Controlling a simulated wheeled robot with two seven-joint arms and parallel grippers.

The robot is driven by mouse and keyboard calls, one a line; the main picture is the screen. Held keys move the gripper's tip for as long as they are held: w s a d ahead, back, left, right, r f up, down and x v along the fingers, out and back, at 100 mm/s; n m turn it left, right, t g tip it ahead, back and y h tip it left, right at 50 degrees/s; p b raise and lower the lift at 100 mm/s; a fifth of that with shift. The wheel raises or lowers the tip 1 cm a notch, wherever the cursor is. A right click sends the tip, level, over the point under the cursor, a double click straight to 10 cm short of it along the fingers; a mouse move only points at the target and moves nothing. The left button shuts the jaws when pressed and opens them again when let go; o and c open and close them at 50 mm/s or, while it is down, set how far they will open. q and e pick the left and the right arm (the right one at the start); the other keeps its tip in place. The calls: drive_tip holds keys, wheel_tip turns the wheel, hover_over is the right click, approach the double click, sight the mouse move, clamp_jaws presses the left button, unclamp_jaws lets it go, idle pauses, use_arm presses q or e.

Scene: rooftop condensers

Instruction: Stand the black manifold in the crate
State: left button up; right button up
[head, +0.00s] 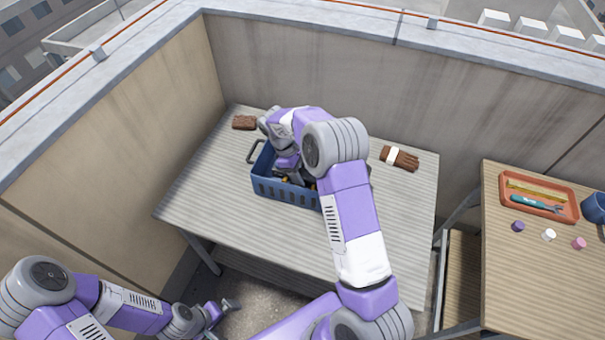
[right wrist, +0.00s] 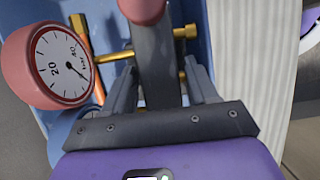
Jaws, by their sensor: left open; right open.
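The blue crate (head: 272,190) stands on the slatted table. My right gripper (right wrist: 160,88) reaches down into it. In the right wrist view the black manifold (right wrist: 153,50), a dark bar with brass fittings, lies between the open fingers, one on each side. A red-rimmed gauge (right wrist: 48,66) with a white face shows beside it, and part of another red round piece (right wrist: 142,8) at the top. In the head view my arm hides most of the manifold; whether it stands upright I cannot tell. My left gripper (head: 224,313) is open and empty, low in front of the table.
A brown block (head: 244,122) lies behind the crate at the left, and brown gloves (head: 400,158) with a white band lie at the right. A side table (head: 520,270) holds an orange tray (head: 506,203) and small caps. The front of the slatted table (head: 265,230) is clear.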

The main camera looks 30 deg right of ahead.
drive_tip(key=p+v, duration=0.2)
drive_tip(key=v, duration=0.9)
drive_tip(key=shift+r, duration=0.3)
drive_tip(key=shift+a+p, duration=0.1)
drive_tip(key=shift+p, duration=0.2)
